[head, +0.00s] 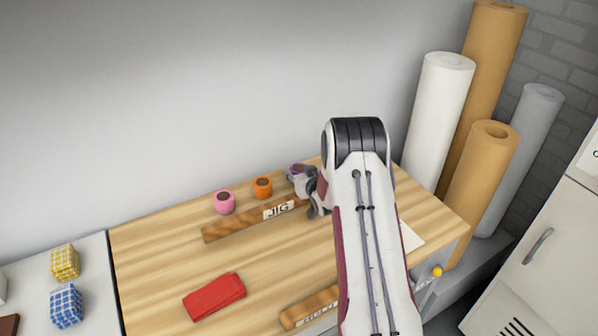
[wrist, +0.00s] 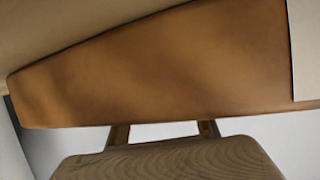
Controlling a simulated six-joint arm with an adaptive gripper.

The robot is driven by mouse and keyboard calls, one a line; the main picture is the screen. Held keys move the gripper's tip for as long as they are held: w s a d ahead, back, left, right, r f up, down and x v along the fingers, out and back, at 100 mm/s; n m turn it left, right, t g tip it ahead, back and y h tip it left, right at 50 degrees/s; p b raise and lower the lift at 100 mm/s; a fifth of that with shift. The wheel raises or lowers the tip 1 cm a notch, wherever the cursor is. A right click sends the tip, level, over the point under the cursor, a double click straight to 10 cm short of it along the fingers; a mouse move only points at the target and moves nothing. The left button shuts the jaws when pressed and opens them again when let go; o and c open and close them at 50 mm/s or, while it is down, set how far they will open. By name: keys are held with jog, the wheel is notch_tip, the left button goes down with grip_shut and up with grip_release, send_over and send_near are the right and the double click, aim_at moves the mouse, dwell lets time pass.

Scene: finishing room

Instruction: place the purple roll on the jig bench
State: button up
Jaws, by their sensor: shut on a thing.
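The purple roll (head: 296,168) shows as a small purple rim at the far side of the wooden bench top (head: 150,250), mostly hidden by my gripper (head: 302,184). My gripper is shut on it, behind the right end of the brown wooden bar (head: 222,229) with the JIG label (head: 279,209). I cannot tell whether the roll touches the bench. In the wrist view a brown bar (wrist: 180,70) fills much of the picture, with a ridged piece below it that I cannot name surely.
A pink roll (head: 225,202) and an orange roll (head: 263,188) stand left of my gripper. A red cloth (head: 214,296) and another labelled bar (head: 296,317) lie nearer. Tall paper rolls (head: 437,120) stand at right. The bench's left part is clear.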

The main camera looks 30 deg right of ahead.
jog(key=shift+f, duration=0.1)
dwell(0.3)
jog(key=o, duration=1.1)
jog(key=shift+o, duration=0.2)
jog(key=shift+s, duration=0.1)
jog(key=shift+s+a+r, duration=0.1)
jog(key=shift+s+r, duration=0.3)
jog(key=shift+s, duration=0.05)
jog(key=shift+v, duration=5.4)
